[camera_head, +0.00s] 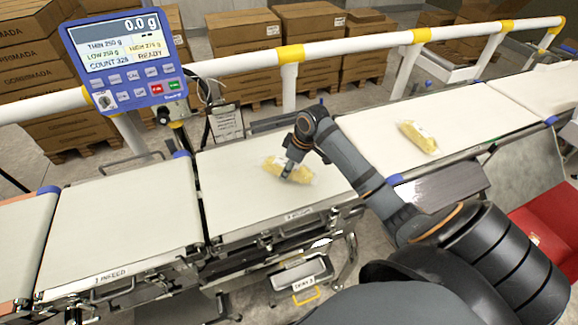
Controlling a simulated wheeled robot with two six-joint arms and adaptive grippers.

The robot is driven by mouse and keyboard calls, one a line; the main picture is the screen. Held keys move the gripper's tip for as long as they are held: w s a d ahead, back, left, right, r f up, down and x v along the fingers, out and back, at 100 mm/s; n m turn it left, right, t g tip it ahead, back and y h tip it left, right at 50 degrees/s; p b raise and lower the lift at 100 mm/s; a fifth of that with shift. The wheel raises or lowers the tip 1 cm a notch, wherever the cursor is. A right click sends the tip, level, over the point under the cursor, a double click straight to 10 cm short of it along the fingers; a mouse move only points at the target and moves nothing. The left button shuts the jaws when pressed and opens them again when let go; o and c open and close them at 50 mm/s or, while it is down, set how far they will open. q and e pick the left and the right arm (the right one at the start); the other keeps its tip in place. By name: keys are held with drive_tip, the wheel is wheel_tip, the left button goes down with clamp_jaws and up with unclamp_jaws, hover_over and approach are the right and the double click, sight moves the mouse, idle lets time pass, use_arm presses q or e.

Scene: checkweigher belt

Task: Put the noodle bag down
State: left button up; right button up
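A yellow noodle bag (273,164) with clear ends is at the middle belt section (235,205), beneath my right gripper. My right gripper (288,173) points down, its fingers closed across the middle of the bag. The bag is at or just above the belt surface; I cannot tell whether it touches. A second, similar yellow noodle bag (418,137) lies on the belt section to the right (380,125), apart from my arm. My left gripper is not in view.
A blue scale display (125,55) at the upper left reads 0.0 g and READY. A white guard rail (340,52) with yellow joints runs behind the belts. The left belt section (115,225) is empty. Stacked cartons stand behind; a red bin (545,225) is at right.

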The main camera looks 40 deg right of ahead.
drive_tip(key=shift+a, duration=0.1)
drive_tip(key=o, duration=1.3)
drive_tip(key=shift+f, duration=0.1)
drive_tip(key=shift+o, duration=0.2)
drive_tip(key=v, duration=1.2)
drive_tip(key=shift+b, duration=0.4)
